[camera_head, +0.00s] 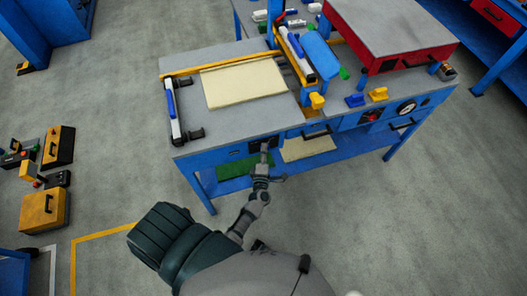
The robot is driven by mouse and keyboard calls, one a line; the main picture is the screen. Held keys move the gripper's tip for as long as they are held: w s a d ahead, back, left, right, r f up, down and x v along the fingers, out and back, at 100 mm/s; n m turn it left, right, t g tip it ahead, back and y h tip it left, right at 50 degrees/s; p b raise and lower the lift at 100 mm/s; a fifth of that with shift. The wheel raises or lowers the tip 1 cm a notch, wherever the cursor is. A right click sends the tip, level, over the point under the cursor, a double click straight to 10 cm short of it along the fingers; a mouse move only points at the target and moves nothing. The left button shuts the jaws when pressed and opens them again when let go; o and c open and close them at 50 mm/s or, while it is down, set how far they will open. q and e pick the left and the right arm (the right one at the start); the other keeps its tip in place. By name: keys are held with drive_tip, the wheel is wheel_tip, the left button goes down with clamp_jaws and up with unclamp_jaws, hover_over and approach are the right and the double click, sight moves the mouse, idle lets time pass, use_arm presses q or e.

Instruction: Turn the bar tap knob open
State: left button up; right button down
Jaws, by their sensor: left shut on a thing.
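My left gripper (264,158) is at the front panel of the blue workbench (220,163), near the middle of its left half. It is shut on a small part at the panel, which I take to be the bar tap knob. The knob is mostly hidden by the fingers, so its angle cannot be told. My left arm reaches up to it from the bottom of the view. My right gripper is not in view.
A black handle (317,133) and a round gauge (405,107) are on the front panel to the right. A cream board (243,83) lies on the bench top. A red box (390,35) stands at the right. Yellow toolboxes (44,209) are on the floor at left.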

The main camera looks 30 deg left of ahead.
use_arm(q)
drive_tip(key=o, duration=1.1)
drive_tip(key=shift+w+d+f, duration=0.1)
drive_tip(key=shift+d+f, duration=0.1)
drive_tip(key=shift+o, duration=0.2)
drive_tip(key=shift+r, duration=0.1)
drive_tip(key=v, duration=1.2)
